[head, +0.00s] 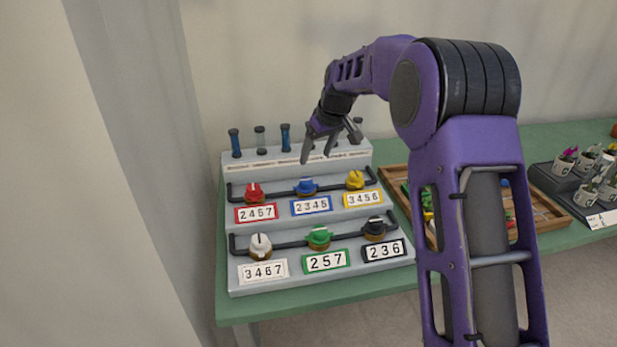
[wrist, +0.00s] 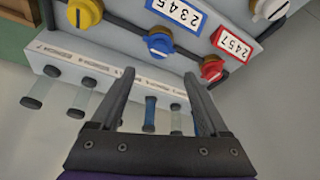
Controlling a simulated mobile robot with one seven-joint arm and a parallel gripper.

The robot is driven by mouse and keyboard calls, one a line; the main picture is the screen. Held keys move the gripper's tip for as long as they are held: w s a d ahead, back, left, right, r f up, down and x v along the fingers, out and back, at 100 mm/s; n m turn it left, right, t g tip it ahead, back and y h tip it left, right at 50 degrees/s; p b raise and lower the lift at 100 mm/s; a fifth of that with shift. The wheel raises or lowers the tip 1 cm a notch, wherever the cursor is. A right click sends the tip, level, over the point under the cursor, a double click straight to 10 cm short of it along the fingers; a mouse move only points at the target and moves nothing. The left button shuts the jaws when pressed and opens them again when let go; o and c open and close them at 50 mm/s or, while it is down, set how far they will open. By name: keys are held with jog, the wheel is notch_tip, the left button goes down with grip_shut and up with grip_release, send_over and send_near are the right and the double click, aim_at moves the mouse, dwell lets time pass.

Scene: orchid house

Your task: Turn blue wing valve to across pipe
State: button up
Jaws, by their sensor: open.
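The blue wing valve (head: 306,187) sits in the middle of the upper pipe, between the red valve (head: 254,193) and the yellow valve (head: 355,179). A blue-framed label reading 2345 (head: 312,206) is below it. In the wrist view the blue valve (wrist: 160,43) shows beyond my fingertips, on its brass-coloured base. Whether its wing lies along or across the pipe is hard to tell. My gripper (head: 318,157) is open and empty, above and behind the upper row. In the wrist view its fingers (wrist: 159,76) are spread apart and touch no valve.
White (head: 260,246), green (head: 319,237) and black (head: 375,229) valves line the lower pipe. Several vials (head: 285,134) stand along the back ledge, close to my gripper. A wooden tray (head: 560,217) and a black tray of potted orchids (head: 545,178) are at right on the green table (head: 290,302).

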aim_at(306, 180)
jog(key=x, duration=1.1)
jog(key=shift+w, duration=0.1)
grip_shut()
